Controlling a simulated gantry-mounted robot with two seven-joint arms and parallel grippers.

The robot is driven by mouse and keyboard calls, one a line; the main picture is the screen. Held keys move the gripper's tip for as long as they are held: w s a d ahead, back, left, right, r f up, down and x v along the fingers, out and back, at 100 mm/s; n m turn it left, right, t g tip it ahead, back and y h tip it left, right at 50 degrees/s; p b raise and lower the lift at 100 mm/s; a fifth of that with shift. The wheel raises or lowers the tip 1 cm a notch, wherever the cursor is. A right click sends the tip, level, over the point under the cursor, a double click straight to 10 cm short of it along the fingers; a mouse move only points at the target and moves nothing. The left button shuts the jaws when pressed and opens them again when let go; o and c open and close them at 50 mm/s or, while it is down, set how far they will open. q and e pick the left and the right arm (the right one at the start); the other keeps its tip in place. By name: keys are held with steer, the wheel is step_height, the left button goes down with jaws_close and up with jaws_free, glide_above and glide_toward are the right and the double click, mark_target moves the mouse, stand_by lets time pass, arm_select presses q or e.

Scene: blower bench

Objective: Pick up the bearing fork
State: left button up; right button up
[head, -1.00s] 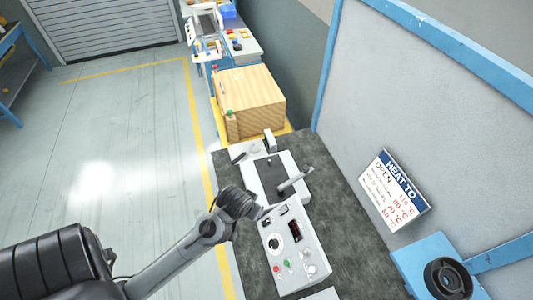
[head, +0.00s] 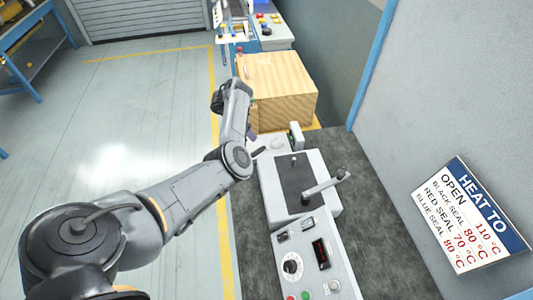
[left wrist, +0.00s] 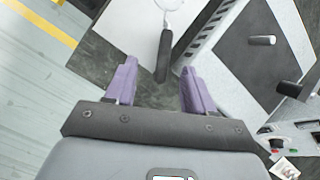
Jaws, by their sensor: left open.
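What looks like the bearing fork, a dark handle (left wrist: 164,56) with a pale, thin loop at its far end, lies beside the grey machine in the left wrist view. The loop is cut off by the top edge there. In the head view its dark handle (head: 258,151) shows small, just left of the machine. My left gripper (left wrist: 158,80) is open, with purple fingers apart and nothing between them. The handle lies just beyond the fingertips, roughly between their lines. In the head view the gripper (head: 251,134) is mostly hidden behind my wrist. My right gripper is not in view.
The grey machine with a black plate and lever (head: 325,186) stands right of the handle. A control panel (head: 306,255) is in front of it. A wooden crate (head: 280,85) stands behind. A sign (head: 470,215) hangs on the right wall. The dark bench top is bare beside the machine.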

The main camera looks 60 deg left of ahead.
arm_select(q)
steer(key=b, duration=0.2)
glide_above(261, 148)
steer(key=s+a, duration=0.1)
steer(key=s, duration=0.2)
step_height(261, 148, down, 4)
steer(key=shift+w+f+b, duration=0.35)
steer(key=shift+w+f, duration=0.2)
steer(key=shift+f, duration=0.15)
steer(key=b+x, duration=0.1)
steer(key=x, duration=0.3)
steer(key=shift+s+d, duration=0.1)
steer(key=shift+d, duration=0.05)
steer(key=shift+w+f+b, duration=0.25)
steer(key=shift+f+b, duration=0.1)
steer(key=shift+f, duration=0.05)
steer(key=shift+c, duration=0.3)
jaws_close()
